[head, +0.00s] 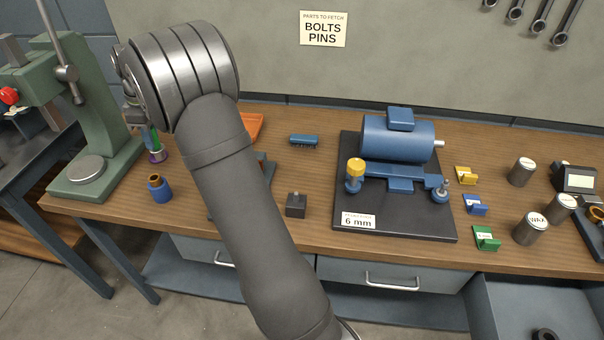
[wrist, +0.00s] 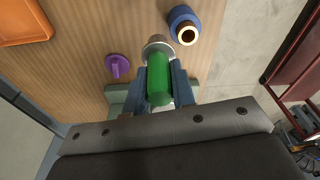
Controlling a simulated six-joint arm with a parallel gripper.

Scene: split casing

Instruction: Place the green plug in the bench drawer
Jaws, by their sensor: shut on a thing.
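The green plug (wrist: 159,82) is held between the two blue-grey fingers of my gripper (wrist: 161,92) in the wrist view. A silvery round part shows at its far end; I cannot tell if it belongs to the plug. In the head view only a slim green part of the plug (head: 155,138) shows beside my arm, over the left end of the bench, and my gripper is mostly hidden. An open bench drawer (head: 484,300) stands out at the lower right, far from my gripper, with a dark ring-shaped thing (head: 544,334) in it.
A green press (head: 110,130) stands left of my gripper. A blue bushing (head: 160,190) and a purple piece (wrist: 117,66) are close by. A blue motor on a dark plate (head: 400,215), coloured clips and metal cans (head: 530,230) lie toward the drawer. Another drawer (head: 390,275) is shut.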

